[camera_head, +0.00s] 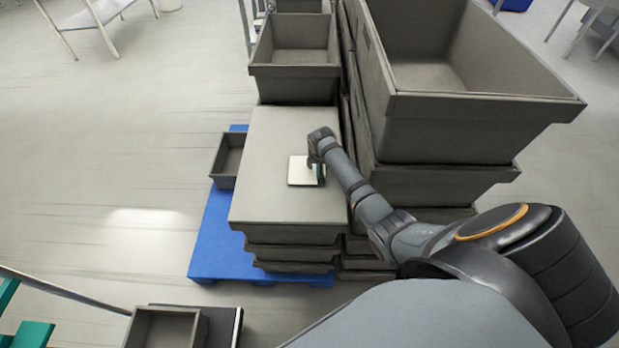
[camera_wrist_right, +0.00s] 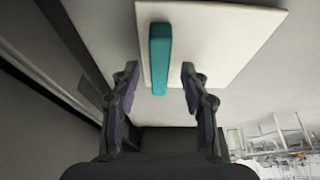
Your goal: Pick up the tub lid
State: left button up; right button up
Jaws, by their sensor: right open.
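The tub lid (camera_head: 301,172) is a cream square plate with a teal bar handle. It lies on the flat grey top (camera_head: 270,205) of a stack of tubs. In the right wrist view the lid (camera_wrist_right: 222,45) fills the upper middle, with its teal handle (camera_wrist_right: 159,55) pointing down the picture. My right gripper (camera_wrist_right: 159,75) is open, one finger on each side of the handle's near end, with a gap visible on both sides. My left gripper is not in view.
Tall grey tubs (camera_head: 480,115) stand close to the right of my right arm. An open grey tub (camera_head: 295,75) is behind the stack. A small bin (camera_head: 228,158) sits left on the blue pallet (camera_head: 212,245).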

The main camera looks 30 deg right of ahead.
jog(key=shift+w+f, duration=0.15)
jog(key=shift+f, duration=0.3)
jog(key=shift+r, duration=0.25)
jog(key=shift+f, duration=0.2)
grip_shut()
